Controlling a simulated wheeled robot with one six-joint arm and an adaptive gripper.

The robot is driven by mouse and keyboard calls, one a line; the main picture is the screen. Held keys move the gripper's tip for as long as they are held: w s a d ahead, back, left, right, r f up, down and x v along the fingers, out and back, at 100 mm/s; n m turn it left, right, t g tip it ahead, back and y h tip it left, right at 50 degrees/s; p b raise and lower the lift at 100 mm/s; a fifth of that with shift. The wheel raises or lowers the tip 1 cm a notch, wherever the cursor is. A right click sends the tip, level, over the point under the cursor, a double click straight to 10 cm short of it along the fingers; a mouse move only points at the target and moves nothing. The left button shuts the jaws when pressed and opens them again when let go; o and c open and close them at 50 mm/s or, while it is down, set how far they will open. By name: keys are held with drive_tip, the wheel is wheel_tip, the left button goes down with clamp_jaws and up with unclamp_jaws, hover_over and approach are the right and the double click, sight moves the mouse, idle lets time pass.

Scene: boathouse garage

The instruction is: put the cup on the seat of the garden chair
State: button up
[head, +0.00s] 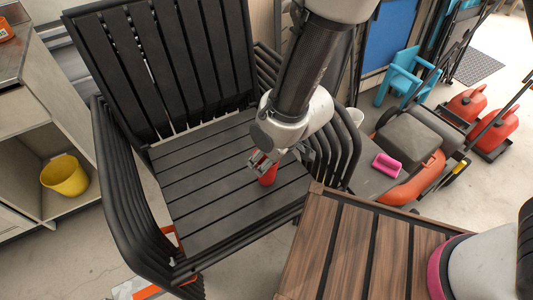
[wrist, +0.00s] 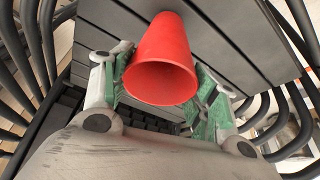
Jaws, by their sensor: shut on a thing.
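The red cup (head: 268,174) is between the fingers of my gripper (head: 281,160), over the right part of the slatted seat (head: 208,178) of the black garden chair (head: 163,60). In the wrist view the red cup (wrist: 163,62) has its open rim toward the camera, and the green-padded fingers of my gripper (wrist: 160,85) close on it from both sides. The cup's base is at or just above the slats; I cannot tell whether it touches. My gripper partly hides the cup in the head view.
The chair's black armrests stand on both sides of the seat. A brown slatted table (head: 350,245) is in front at the right. A yellow bucket (head: 64,176) sits in a shelf at left. A pink object (head: 387,165) lies right of the chair. The left seat area is clear.

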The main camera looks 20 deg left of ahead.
drive_tip(key=shift+f, duration=0.25)
idle(0.4)
drive_tip(key=o, duration=1.2)
drive_tip(key=shift+c, duration=0.2)
